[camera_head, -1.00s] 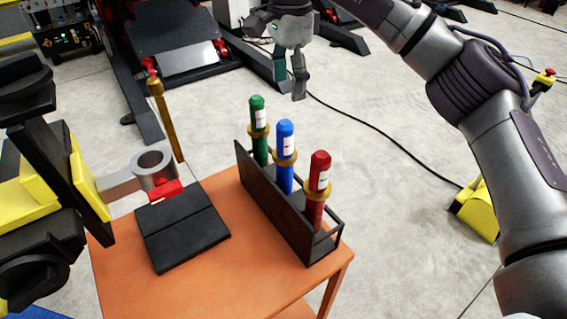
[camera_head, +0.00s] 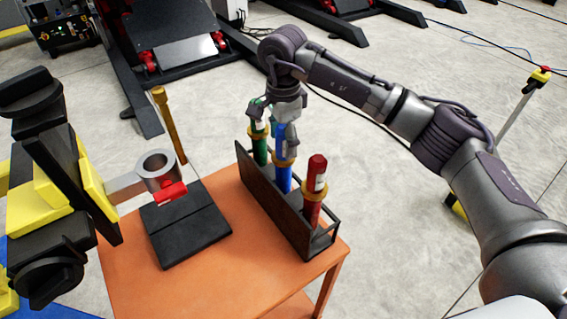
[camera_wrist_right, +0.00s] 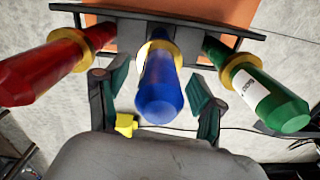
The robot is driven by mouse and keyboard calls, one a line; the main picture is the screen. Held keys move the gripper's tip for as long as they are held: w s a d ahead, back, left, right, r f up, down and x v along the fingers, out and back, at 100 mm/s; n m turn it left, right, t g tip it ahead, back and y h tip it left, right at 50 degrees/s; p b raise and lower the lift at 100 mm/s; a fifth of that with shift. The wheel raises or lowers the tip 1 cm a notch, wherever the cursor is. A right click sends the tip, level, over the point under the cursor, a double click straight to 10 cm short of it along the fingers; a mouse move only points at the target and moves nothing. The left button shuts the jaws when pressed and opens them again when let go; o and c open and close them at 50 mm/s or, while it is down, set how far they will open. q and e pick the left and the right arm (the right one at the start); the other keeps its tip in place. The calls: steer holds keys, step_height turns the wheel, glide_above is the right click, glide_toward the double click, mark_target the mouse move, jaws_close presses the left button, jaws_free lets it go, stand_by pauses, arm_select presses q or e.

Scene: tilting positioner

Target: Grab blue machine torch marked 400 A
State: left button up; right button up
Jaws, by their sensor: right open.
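The blue torch (camera_head: 283,158) stands upright in the middle of the black rack (camera_head: 270,207), between the green torch (camera_head: 260,148) and the red torch (camera_head: 315,190). My right gripper (camera_head: 278,135) is at the upper part of the blue torch. In the right wrist view, the blue torch (camera_wrist_right: 160,88) lies between the two open fingers of my right gripper (camera_wrist_right: 155,98), with gaps on both sides. The green torch (camera_wrist_right: 262,95) has a white label that seems to read 500 A. The blue torch's marking cannot be read. My left gripper is not in view.
The rack stands on an orange table (camera_head: 255,270). Left of it are a black plate (camera_head: 188,235), a grey ring clamp (camera_head: 157,168) and a brass rod (camera_head: 168,125). A yellow and black positioner (camera_head: 55,200) stands at the left. Open floor lies behind the table.

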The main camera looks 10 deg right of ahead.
steer(key=shift+f, duration=0.15)
jaws_close()
steer(key=shift+w+r, duration=0.1)
steer(key=shift+r, duration=0.1)
stand_by(0.4)
